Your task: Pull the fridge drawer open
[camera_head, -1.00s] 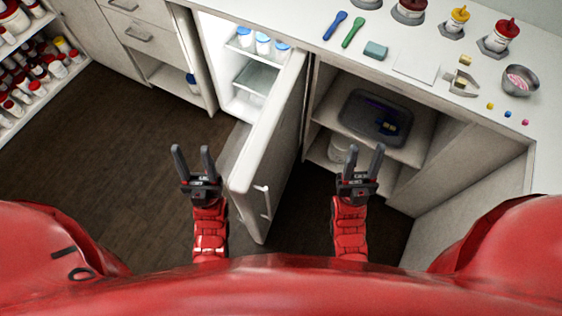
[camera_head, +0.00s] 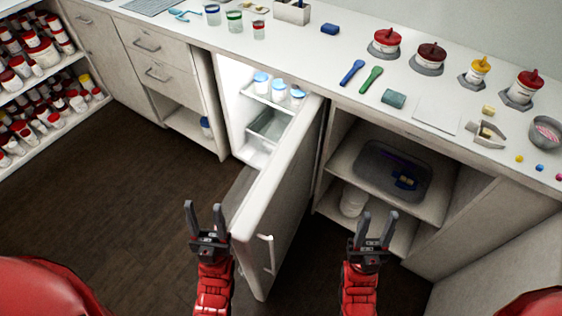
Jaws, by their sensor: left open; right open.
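The fridge (camera_head: 240,112) stands under the counter with its door (camera_head: 285,190) swung open towards me, a handle on the door's outer face. Inside, several blue-lidded jars stand on the upper shelf. Below them is a clear drawer (camera_head: 268,128), which looks pushed in. My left gripper (camera_head: 205,215) is open and empty, to the left of the door's near edge and well short of the drawer. My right gripper (camera_head: 378,227) is open and empty, to the right of the door, in front of the open cupboard. The door hides part of the fridge's right side.
The open cupboard (camera_head: 440,215) right of the fridge holds a grey bin (camera_head: 410,172) and a white tub (camera_head: 353,200). The counter (camera_head: 330,75) above carries jars and tools. A shelf of red-lidded jars (camera_head: 40,50) stands far left. Dark floor (camera_head: 110,190) is clear on the left.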

